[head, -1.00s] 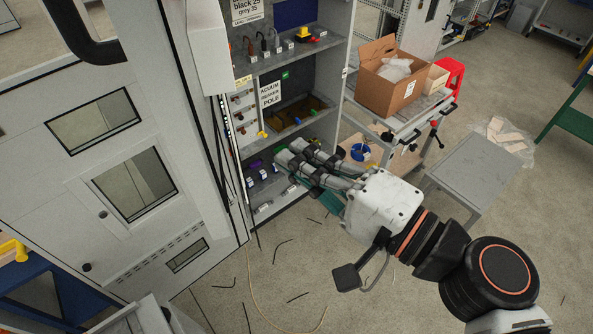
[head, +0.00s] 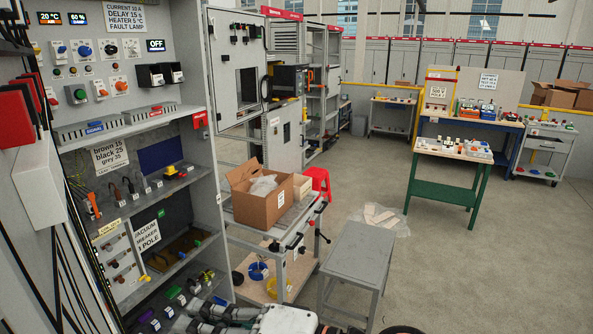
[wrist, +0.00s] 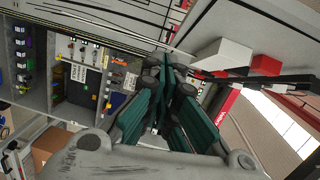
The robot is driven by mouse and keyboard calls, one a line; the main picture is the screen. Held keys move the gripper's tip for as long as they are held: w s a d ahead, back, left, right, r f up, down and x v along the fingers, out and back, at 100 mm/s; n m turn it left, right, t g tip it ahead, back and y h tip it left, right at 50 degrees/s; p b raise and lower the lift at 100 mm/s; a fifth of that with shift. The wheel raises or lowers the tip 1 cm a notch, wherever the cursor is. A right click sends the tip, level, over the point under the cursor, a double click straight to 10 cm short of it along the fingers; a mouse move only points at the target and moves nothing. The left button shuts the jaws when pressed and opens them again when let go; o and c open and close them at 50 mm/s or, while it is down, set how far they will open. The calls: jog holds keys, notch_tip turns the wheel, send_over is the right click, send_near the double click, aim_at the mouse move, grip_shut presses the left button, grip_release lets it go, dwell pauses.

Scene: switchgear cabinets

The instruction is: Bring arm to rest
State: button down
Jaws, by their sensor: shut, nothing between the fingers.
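My gripper (wrist: 166,75) fills the middle of the wrist view, with teal finger pads and grey links. Its fingers are together with nothing between them. In the head view only part of my gripper and its white wrist body show at the bottom edge, in front of the lowest shelf of the open switchgear cabinet (head: 207,190). The rest of my arm is cut off below the picture. I cannot tell from these views whether the fingers touch the cabinet.
A grey cart (head: 240,212) with a cardboard box (head: 262,205) stands right of the cabinet. A grey table (head: 357,262) stands in front of it, near my arm. A green-legged bench (head: 450,190) is farther back. The floor (head: 480,270) at right is clear.

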jog(key=w+d+f+n+t+h+b, duration=0.1)
jog(key=w+d+f+h+b, duration=0.15)
jog(key=d+f+b, duration=0.45)
jog(key=w+d+f+h+b, duration=0.2)
jog(key=f+h+b, duration=0.1)
jog(key=f, duration=0.7)
jog(key=w+d+f+n+t+h+b, duration=0.1)
jog(key=w+d+f+h+b, duration=0.1)
jog(key=d+f+b, duration=0.5)
jog(key=d+f+h+b, duration=0.9)
jog(key=d+f+b, duration=0.2)
jog(key=d+f, duration=0.6)
jog(key=shift+d+t, duration=0.3)
jog(key=shift+d, duration=0.25)
